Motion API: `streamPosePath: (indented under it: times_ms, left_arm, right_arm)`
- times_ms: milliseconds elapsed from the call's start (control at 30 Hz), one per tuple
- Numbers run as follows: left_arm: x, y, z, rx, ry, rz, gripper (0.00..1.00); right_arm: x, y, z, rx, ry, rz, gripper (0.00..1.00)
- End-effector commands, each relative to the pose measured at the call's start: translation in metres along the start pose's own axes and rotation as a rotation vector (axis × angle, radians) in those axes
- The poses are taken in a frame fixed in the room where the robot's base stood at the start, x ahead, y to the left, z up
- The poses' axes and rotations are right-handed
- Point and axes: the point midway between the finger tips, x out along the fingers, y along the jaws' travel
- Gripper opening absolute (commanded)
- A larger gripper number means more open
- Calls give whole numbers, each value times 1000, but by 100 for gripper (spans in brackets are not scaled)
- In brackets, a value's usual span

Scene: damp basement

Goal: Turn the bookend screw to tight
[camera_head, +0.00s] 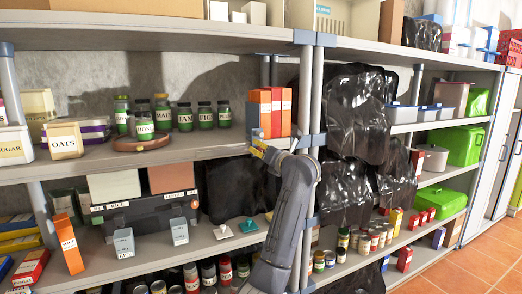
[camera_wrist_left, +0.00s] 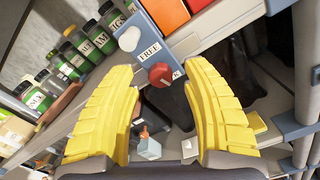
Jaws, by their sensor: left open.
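A blue-grey bookend (camera_head: 252,116) stands on the middle shelf at the left end of a row of orange and red boxes (camera_head: 275,110). In the left wrist view the bookend (camera_wrist_left: 150,52) shows a white knob (camera_wrist_left: 129,39), a red knob (camera_wrist_left: 161,75), the word FREE and a second label partly hidden by the red knob. My left gripper (camera_head: 258,145) is in front of the bookend's lower part. In the left wrist view its yellow fingers (camera_wrist_left: 160,68) are open, one on each side of the red knob, with gaps visible. My right gripper is out of view.
A grey shelf post (camera_head: 309,90) and black plastic bags (camera_head: 357,115) are close on the right. The shelf's front edge lies below the bookend.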

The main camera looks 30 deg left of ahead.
Motion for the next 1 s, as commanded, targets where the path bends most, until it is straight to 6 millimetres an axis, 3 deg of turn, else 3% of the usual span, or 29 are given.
streamPosePath:
  times_ms: [200,500,700,1000]
  left_arm:
    - [-41,-1,0,-3,-2,-3,48]
    - [-82,-1,0,-1,-2,-1,48]
    - [-94,0,0,1,-1,0,48]
    - [-96,0,0,1,-2,0,48]
  right_arm:
    - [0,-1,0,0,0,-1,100]
    - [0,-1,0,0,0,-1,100]
    - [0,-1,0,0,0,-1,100]
    - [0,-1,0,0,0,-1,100]
